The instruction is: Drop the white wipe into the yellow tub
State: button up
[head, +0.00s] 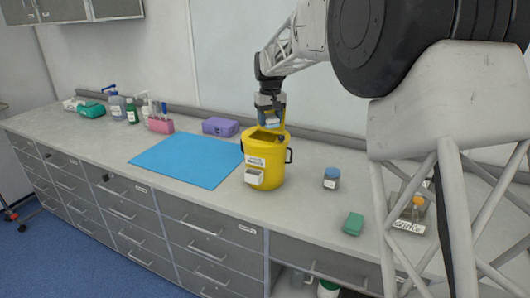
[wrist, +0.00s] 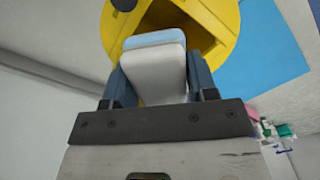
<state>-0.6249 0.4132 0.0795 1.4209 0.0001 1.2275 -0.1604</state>
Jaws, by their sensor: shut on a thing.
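The yellow tub (head: 264,166) stands on the counter beside the blue mat, with a dark opening in its lid. My gripper (head: 270,112) is right above the tub's top. In the wrist view my gripper (wrist: 158,80) is shut on the white wipe (wrist: 157,70), a pale block with a light blue end. The yellow tub (wrist: 218,22) and its opening lie just beyond the wipe there. In the head view the wipe is mostly hidden by the gripper, with a little blue showing. I cannot tell whether the wipe touches the lid.
A blue mat (head: 188,158) lies left of the tub, with a purple box (head: 220,126) behind it. A blue-lidded jar (head: 331,178) and a green block (head: 353,223) stand to the right. Bottles and a pink holder (head: 160,125) are at the far left.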

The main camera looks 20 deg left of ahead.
jog(key=o, duration=1.1)
jog(key=shift+c, duration=0.2)
jog(key=shift+r, duration=3.85)
jog(key=shift+d, duration=0.1)
